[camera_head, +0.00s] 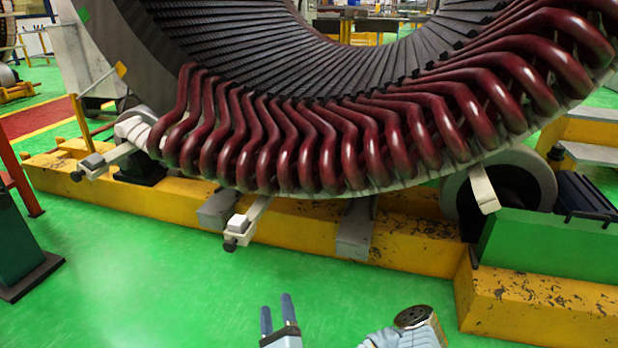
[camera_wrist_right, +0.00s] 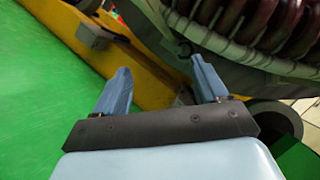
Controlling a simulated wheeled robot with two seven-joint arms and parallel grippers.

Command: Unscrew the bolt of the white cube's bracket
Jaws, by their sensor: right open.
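A white cube (camera_head: 240,223) sits on a pale bracket arm at the lower front of the stator, with a dark round bolt end (camera_head: 230,244) below it. A second white block (camera_head: 94,161) with a dark knob (camera_head: 76,176) is on another bracket farther left. I cannot tell which one is the task's bracket. My right gripper (camera_head: 277,304) is open and empty over the green floor, below and apart from the middle bracket. In the right wrist view its two blue fingers (camera_wrist_right: 160,66) are spread with nothing between them. My left gripper is not in view.
The stator's dark red coils (camera_head: 330,150) hang above a yellow beam (camera_head: 410,240). A grey roller (camera_head: 530,170) and a green block (camera_head: 550,245) stand at the right. A dark post base (camera_head: 30,277) is at the left. The green floor (camera_head: 150,290) in front is clear.

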